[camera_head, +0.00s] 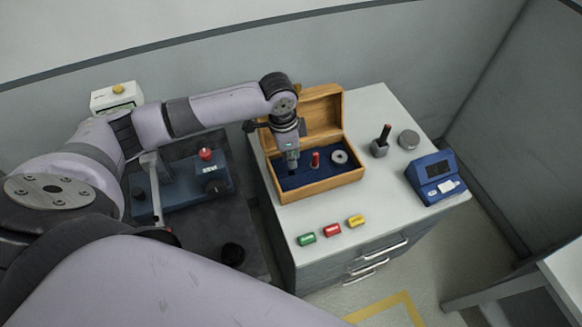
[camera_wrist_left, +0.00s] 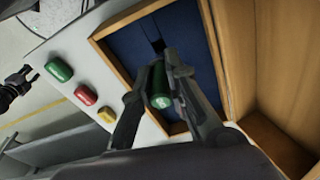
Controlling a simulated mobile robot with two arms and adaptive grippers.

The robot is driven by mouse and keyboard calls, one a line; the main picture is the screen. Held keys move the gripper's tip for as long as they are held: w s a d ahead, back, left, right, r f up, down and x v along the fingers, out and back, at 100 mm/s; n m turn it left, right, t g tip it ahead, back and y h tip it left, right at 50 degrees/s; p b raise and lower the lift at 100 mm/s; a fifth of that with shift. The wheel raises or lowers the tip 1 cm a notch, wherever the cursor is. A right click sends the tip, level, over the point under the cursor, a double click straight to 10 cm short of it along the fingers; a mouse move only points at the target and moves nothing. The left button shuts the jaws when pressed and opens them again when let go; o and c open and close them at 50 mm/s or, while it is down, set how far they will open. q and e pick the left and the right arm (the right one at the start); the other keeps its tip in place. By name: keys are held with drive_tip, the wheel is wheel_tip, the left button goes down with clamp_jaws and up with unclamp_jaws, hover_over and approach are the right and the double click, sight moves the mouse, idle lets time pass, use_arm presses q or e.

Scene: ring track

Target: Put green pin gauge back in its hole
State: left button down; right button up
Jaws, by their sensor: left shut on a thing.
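My left gripper (camera_head: 292,160) points down into the open wooden box (camera_head: 318,190). In the left wrist view its fingers (camera_wrist_left: 158,98) are shut on the green pin gauge (camera_wrist_left: 158,82), whose rounded green end faces the camera. The gauge is above the box's dark blue insert (camera_wrist_left: 135,50). A small dark square opening, which looks like a hole (camera_wrist_left: 158,45), shows just beyond the gauge. The gauge's lower end is hidden, so I cannot tell whether it touches the insert. A dark gripper-like part (camera_wrist_left: 15,88) shows at the left wrist view's left edge, perhaps my right gripper.
A red pin (camera_head: 315,160) and a grey ring (camera_head: 339,157) are in the box. A dark pin holder (camera_head: 380,148), grey disc (camera_head: 409,139) and blue meter (camera_head: 435,178) stand right. The raised lid (camera_head: 322,107) is behind.

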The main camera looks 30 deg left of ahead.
use_arm(q)
wheel_tip(320, 180, down, 4)
drive_tip(key=b, duration=0.3)
drive_tip(key=shift+r, duration=0.15)
drive_tip(key=shift+w+f, duration=0.1)
drive_tip(key=shift+f, duration=0.1)
drive_tip(key=c, duration=1.6)
unclamp_jaws()
drive_tip(key=shift+r, duration=0.1)
drive_tip(key=shift+f+b, duration=0.4)
drive_tip(key=shift+b, duration=0.25)
drive_tip(key=r+p, duration=0.3)
drive_tip(key=r, duration=0.3)
drive_tip(key=s+a+r+p, duration=0.1)
drive_tip(key=r+p, duration=0.3)
drive_tip(key=r, duration=0.1)
drive_tip(key=a+r+p, duration=0.1)
drive_tip(key=r+p, duration=0.3)
drive_tip(key=r, duration=0.2)
drive_tip(key=shift+s+r, duration=0.3)
drive_tip(key=shift+s, duration=0.1)
